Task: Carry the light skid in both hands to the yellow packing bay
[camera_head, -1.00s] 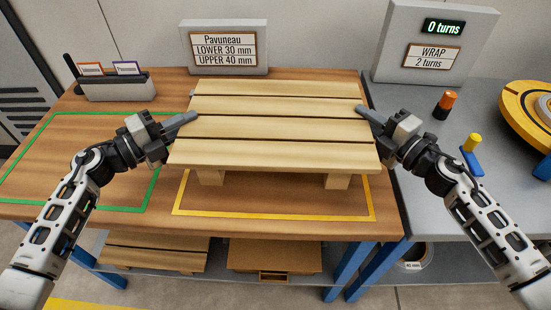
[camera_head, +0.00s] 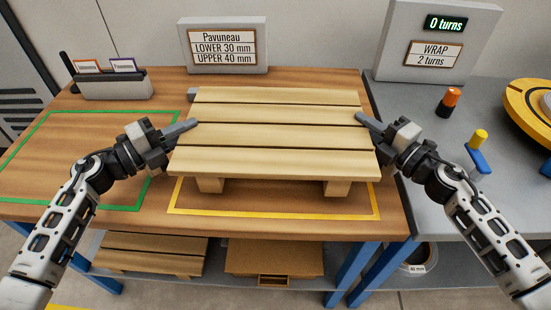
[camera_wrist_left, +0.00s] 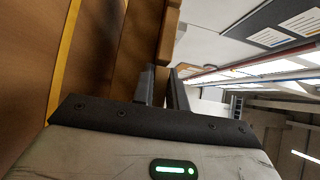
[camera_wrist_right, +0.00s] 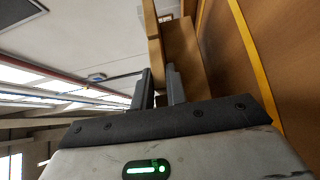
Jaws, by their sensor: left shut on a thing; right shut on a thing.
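The light wooden skid (camera_head: 275,135) is a slatted pallet, about level, between my two grippers. It is over the yellow-outlined packing bay (camera_head: 270,213) on the wooden table. Its front feet show inside the outline; I cannot tell whether they touch the tabletop. My left gripper (camera_head: 192,124) is shut on the skid's left side. My right gripper (camera_head: 362,118) is shut on its right side. The skid's edge also shows at the fingers in the left wrist view (camera_wrist_left: 168,40) and the right wrist view (camera_wrist_right: 182,55). The skid hides the back of the yellow outline.
A green-outlined area (camera_head: 85,205) is empty at left. A grey card holder (camera_head: 110,86) and a Pavuneau sign (camera_head: 223,45) stand at the back. A wrap display (camera_head: 435,40), orange-topped post (camera_head: 448,102) and yellow turntable (camera_head: 525,110) stand on the grey bench. Another skid (camera_head: 150,254) lies on the lower shelf.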

